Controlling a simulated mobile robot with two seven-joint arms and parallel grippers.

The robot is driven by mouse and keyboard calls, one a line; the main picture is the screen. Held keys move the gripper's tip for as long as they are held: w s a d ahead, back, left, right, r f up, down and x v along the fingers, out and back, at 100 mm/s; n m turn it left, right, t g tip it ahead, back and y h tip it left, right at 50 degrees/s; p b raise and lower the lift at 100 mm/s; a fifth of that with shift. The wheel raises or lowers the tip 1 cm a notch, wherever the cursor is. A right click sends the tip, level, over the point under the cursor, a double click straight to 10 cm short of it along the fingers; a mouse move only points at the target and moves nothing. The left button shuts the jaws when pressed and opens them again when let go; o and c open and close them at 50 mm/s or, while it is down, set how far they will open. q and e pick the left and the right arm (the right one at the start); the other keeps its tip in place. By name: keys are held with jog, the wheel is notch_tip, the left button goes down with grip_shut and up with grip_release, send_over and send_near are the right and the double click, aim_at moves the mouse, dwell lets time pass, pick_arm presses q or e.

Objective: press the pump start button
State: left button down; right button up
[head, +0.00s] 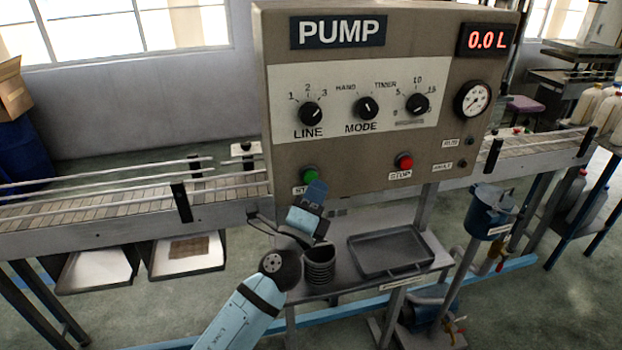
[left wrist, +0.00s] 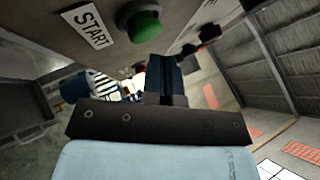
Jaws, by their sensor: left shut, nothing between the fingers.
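The pump panel (head: 340,150) is a beige-grey box with a green start button (head: 309,175) at its lower left and a red stop button (head: 404,161) to the right. The start button (left wrist: 140,22) also shows in the left wrist view, beside its START label (left wrist: 88,26). My left gripper (head: 317,190) is shut and empty, just below and right of the green button, partly covering its label. In the left wrist view my left gripper's fingers (left wrist: 166,75) point toward the panel, a little right of and below the button. Contact with the button does not show. My right gripper is not in view.
A display (head: 486,40) reads 0.0 L. Three knobs and a gauge (head: 473,100) are on the panel. A conveyor (head: 120,208) runs behind the panel. Below it a small table holds a dark tray (head: 390,252) and a black ribbed cup (head: 319,265). A blue tank (head: 490,212) stands at right.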

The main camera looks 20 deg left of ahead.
pick_arm(q)
jog(key=shift+w+a, duration=0.15)
jog(key=shift+w, duration=0.1)
jog(key=shift+w+a, duration=0.35)
jog(key=shift+w, duration=0.1)
dwell(0.8)
jog(key=shift+s+d, duration=0.1)
jog(key=shift+s, duration=0.05)
jog(key=shift+s+d, duration=0.45)
jog(key=shift+s, duration=0.25)
jog(key=s+d, duration=0.1)
jog(key=s, duration=0.1)
jog(key=s+d, duration=0.1)
jog(key=s, duration=0.1)
jog(key=shift+d+b, duration=0.3)
jog(key=shift+d, duration=0.1)
dwell(0.8)
